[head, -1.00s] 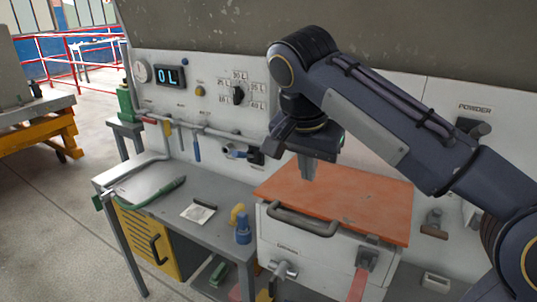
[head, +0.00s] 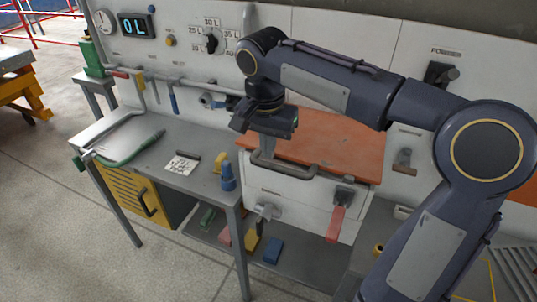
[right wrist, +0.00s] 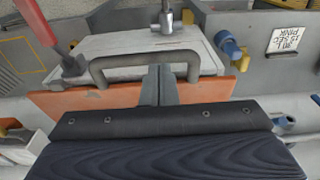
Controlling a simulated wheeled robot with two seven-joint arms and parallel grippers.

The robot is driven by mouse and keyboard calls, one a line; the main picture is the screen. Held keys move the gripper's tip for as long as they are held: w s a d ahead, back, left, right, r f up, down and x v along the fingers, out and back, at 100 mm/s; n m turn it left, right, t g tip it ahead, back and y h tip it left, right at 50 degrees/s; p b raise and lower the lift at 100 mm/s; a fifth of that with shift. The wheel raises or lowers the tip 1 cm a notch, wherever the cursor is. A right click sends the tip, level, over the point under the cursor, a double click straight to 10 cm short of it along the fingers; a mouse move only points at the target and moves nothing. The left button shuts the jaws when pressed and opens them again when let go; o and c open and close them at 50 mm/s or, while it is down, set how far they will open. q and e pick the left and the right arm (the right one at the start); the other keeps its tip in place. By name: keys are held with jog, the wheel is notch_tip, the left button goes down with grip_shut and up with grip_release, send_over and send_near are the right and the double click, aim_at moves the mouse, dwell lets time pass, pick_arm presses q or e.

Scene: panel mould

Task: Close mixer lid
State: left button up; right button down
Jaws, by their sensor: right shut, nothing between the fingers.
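The mixer is a white box with a flat orange lid (head: 335,140) that lies level on top of it. A grey bar handle (head: 285,170) sticks out at the lid's front edge. My right gripper (head: 266,155) is shut and empty, pointing down at the front left part of the lid, by the handle. In the right wrist view the shut fingers (right wrist: 160,85) are close to the handle (right wrist: 140,60), over the orange lid (right wrist: 60,102); I cannot tell if they touch. A red lever (head: 335,222) hangs on the mixer's front. My left gripper is not in view.
A wall panel above has a dial knob (head: 211,43) and a display (head: 137,25). Several coloured blocks lie on the shelf below.

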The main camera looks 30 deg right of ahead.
jog(key=shift+d+f, duration=0.1)
jog(key=shift+f, duration=1)
